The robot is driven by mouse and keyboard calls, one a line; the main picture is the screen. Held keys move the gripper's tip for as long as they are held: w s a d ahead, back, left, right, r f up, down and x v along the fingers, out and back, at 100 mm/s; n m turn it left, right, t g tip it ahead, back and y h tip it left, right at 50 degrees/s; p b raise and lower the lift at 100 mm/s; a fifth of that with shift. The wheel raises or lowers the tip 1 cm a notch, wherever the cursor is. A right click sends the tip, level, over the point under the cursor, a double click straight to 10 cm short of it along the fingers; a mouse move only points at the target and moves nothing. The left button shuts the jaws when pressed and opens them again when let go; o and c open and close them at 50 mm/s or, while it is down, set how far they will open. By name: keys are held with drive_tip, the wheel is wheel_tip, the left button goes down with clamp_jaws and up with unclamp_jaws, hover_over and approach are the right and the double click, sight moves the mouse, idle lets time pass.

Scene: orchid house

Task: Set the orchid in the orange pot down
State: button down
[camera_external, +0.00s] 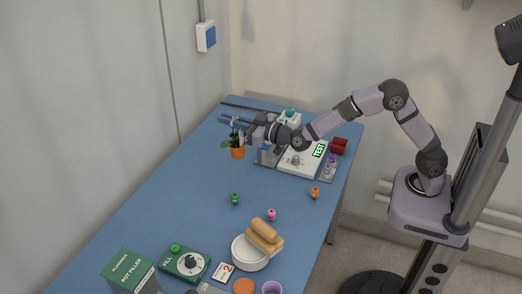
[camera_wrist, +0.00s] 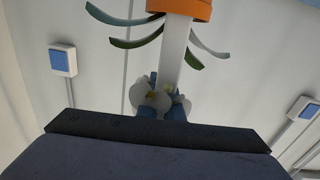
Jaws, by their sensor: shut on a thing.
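The orchid in the orange pot (camera_external: 238,153) is left of my arm in the external view, with green leaves around the pot's rim. My gripper (camera_external: 233,121) is shut on the orchid above its pot. In the wrist view the orange pot (camera_wrist: 186,10) shows at the top edge, partly cut off. Its leaves spread below the rim, and a pale stem runs down to a white flower (camera_wrist: 148,97) close to the gripper. The pot looks upright in the external view. I cannot tell whether its base touches the blue table (camera_external: 185,200).
A white scale (camera_external: 301,160) with a green display and a dark red container (camera_external: 339,146) stand right of the pot. Small green, pink and orange items lie mid-table. A white bowl (camera_external: 249,255) and green boxes are at the front. The table left of the pot is clear.

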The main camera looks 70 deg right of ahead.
sight(237, 145)
drive_tip(key=w+d+b, duration=0.2)
drive_tip(key=w+d, duration=0.2)
drive_tip(key=w, duration=0.1)
wheel_tip(237, 145, down, 10)
drive_tip(key=p, duration=0.1)
drive_tip(key=shift+w+r+y, duration=0.15)
drive_tip(key=shift+y, duration=0.15)
idle(0.4)
drive_tip(key=shift+f, duration=0.2)
drive_tip(key=c, duration=1.9)
unclamp_jaws()
drive_tip(key=shift+r, duration=0.1)
drive_tip(key=s+b, duration=0.1)
drive_tip(key=s, duration=1.1)
drive_tip(key=shift+b, duration=0.4)
